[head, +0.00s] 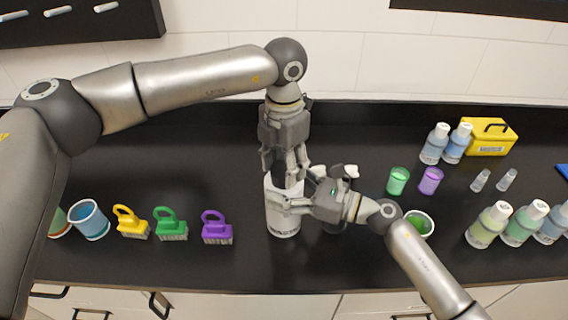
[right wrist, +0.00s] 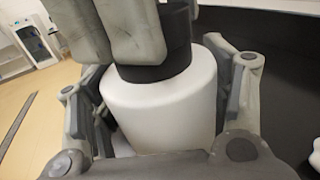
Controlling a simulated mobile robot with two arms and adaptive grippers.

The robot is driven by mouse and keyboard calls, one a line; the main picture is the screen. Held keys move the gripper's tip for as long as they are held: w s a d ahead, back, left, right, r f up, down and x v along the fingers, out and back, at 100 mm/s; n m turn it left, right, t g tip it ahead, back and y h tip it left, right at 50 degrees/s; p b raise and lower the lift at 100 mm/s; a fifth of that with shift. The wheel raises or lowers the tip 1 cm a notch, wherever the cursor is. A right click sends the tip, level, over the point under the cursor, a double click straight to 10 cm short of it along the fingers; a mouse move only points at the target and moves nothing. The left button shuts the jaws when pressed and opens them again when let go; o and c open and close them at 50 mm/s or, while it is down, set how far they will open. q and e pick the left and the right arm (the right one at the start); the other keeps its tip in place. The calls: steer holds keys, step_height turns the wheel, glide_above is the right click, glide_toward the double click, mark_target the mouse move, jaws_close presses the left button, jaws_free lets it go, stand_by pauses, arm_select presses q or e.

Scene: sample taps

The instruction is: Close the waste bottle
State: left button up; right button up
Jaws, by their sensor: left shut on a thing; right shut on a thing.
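The white waste bottle (head: 283,224) stands upright on the black bench in the middle of the head view. My right gripper (head: 288,203) reaches in from the right and is shut around its body. In the right wrist view the white body (right wrist: 160,108) sits between my right fingers, with a black cap (right wrist: 165,62) on top. My left gripper (head: 286,178) comes down from above and is shut on the black cap. Its fingers (right wrist: 130,35) cover part of the cap in the right wrist view. I cannot tell how tightly the cap sits.
Yellow (head: 131,222), green (head: 170,224) and purple (head: 216,228) handled brushes and a blue cup (head: 89,220) stand left. Green (head: 398,181) and purple (head: 430,181) beakers, several bottles and a yellow box (head: 489,136) stand right. A partly hidden white-and-dark object (head: 351,171) is behind my right gripper.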

arm_select(q)
steer(key=o, duration=1.2)
step_height(320, 180, up, 12)
arm_select(e)
steer(key=o, duration=2.1)
steer(key=shift+c, duration=0.2)
